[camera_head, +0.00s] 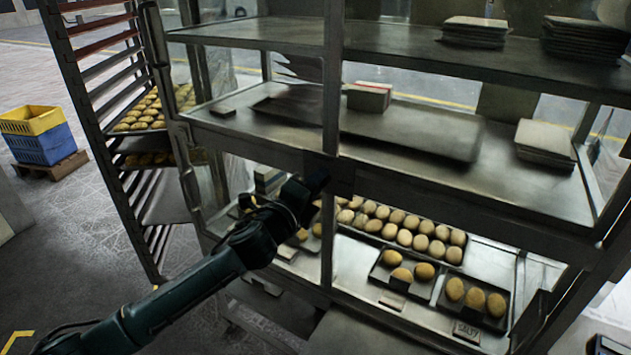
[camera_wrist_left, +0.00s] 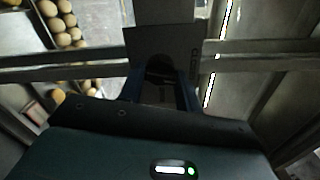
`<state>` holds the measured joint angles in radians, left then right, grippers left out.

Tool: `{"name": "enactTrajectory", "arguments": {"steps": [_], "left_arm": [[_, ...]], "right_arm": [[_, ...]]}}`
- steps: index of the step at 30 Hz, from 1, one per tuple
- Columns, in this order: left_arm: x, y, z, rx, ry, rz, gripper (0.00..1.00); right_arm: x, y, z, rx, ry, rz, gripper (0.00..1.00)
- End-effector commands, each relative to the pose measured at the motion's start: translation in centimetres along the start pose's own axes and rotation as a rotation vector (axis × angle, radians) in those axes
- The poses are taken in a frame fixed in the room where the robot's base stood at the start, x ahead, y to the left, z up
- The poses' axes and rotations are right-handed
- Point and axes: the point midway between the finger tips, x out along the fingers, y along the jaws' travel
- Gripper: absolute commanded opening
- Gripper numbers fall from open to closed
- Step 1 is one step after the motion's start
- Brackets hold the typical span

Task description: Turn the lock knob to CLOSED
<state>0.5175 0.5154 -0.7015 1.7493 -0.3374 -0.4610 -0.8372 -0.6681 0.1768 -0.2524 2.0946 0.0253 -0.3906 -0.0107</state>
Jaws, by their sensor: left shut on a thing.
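The lock knob shows in the left wrist view as a dark rounded shape (camera_wrist_left: 160,68) in front of a dark square plate (camera_wrist_left: 150,42) on the post. My left gripper (camera_wrist_left: 161,90) is shut on the knob, with one finger on each side of it. In the head view my left gripper (camera_head: 312,182) reaches the dark plate (camera_head: 341,180) on the middle post of the glass-fronted case, and the knob is hidden behind it. The knob's setting cannot be read. My right gripper is not in view.
The case's upper shelf (camera_head: 400,128) holds a tray and boxes. Its lower shelf holds trays of round buns (camera_head: 400,226). A tall rack (camera_head: 100,90) stands at left.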

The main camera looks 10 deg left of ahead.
Motion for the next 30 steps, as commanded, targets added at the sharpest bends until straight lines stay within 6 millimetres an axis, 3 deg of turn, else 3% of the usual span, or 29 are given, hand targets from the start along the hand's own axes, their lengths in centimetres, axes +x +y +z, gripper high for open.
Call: {"name": "enactTrajectory", "arguments": {"steps": [12, 30], "left_arm": [[0.00, -0.02, 0.00, -0.246, 0.000, 0.002, 0.11], [0.01, -0.02, -0.01, -0.302, 0.000, 0.001, 0.11]], "right_arm": [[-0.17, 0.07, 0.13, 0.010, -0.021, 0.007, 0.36], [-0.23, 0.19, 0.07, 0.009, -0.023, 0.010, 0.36]]}}
